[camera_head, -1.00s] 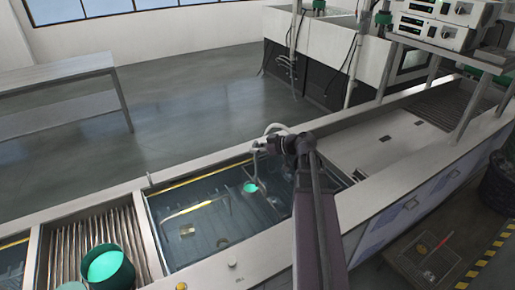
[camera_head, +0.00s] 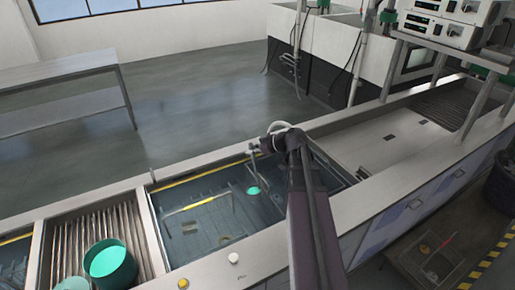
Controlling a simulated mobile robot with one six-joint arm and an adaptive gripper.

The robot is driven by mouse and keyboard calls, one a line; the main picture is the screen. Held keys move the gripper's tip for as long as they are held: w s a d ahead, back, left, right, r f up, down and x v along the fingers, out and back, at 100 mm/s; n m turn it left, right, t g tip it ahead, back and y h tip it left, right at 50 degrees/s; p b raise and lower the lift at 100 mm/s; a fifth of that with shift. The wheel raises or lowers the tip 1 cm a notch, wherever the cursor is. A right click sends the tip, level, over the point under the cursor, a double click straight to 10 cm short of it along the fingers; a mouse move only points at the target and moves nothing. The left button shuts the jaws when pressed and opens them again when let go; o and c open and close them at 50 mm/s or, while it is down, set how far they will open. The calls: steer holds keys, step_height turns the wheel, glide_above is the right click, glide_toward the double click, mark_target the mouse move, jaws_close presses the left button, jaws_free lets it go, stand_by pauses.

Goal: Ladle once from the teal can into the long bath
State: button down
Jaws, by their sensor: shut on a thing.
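The teal can (camera_head: 109,264) stands on the ribbed section at the lower left, with pale green liquid inside. The long bath (camera_head: 186,240) is the sunken tank with clear water in the middle. My gripper (camera_head: 266,147) is over the bath's right part, shut on the ladle. The ladle's bowl (camera_head: 253,190) hangs below it over the bath and looks bright green inside. The handle is thin, and its grip is partly hidden by my arm. I cannot tell whether the bowl touches the water.
A yellow strip (camera_head: 187,182) runs along the bath's far edge. Pale and yellow knobs (camera_head: 233,258) sit on the near rim. A flat deck (camera_head: 375,140) lies to the right. Instruments stand on a shelf (camera_head: 450,55) at the upper right. A grey table (camera_head: 60,75) stands at the far left.

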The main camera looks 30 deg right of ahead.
steer(key=shift+w+a+f+g+h+p, duration=1.45)
steer(key=shift+w+a+f+g+h, duration=0.9)
steer(key=shift+w+a, duration=1.55)
steer(key=w+a+f+g+h+b, duration=0.1)
steer(key=w+f+g+h+b, duration=0.1)
steer(key=f+b, duration=0.5)
steer(key=w+a+f+g+h+b, duration=0.2)
steer(key=f+g+h+b, duration=0.3)
steer(key=b, duration=0.5)
step_height(320, 180, down, 3)
steer(key=shift+w+a+f+g, duration=0.15)
steer(key=shift+w+g, duration=0.55)
steer(key=shift+g, duration=0.35)
